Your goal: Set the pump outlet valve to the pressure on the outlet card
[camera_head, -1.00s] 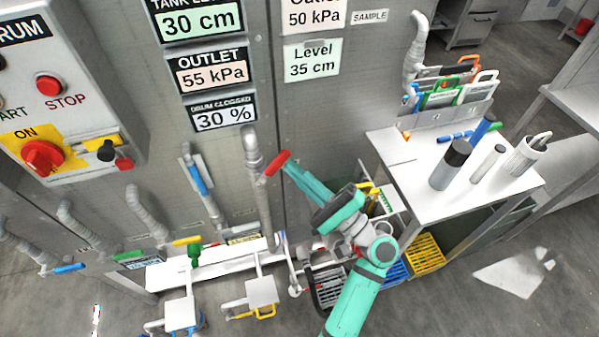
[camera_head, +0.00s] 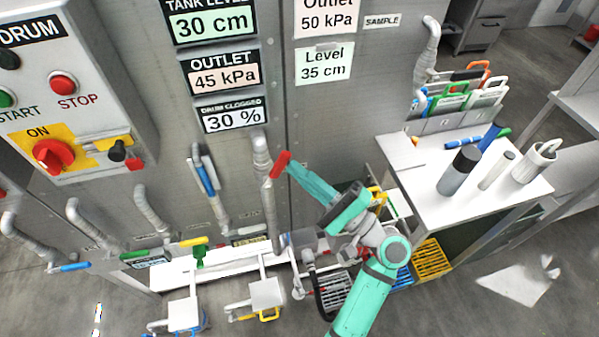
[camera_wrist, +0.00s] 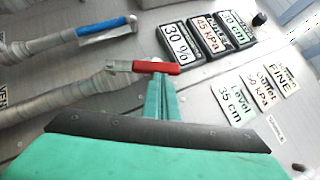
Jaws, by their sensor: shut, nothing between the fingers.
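A red-handled valve lever (camera_head: 279,165) sits on a grey pipe on the metal wall, and it also shows in the wrist view (camera_wrist: 156,68). My gripper (camera_head: 291,170) is shut and empty, with its fingertips right at the red lever; the wrist view shows the fingers (camera_wrist: 161,98) just below it. I cannot tell whether they touch. The outlet display (camera_head: 224,76) reads 45 kPa. The outlet card (camera_head: 327,17) reads 50 kPa; it also shows in the wrist view (camera_wrist: 261,88).
A blue-handled valve (camera_head: 206,180) is left of the red one. The drum panel (camera_head: 62,90) with START, STOP and a red knob is further left. A white table (camera_head: 415,165) with cylinders stands to the right. Yellow and green handles sit low on the wall.

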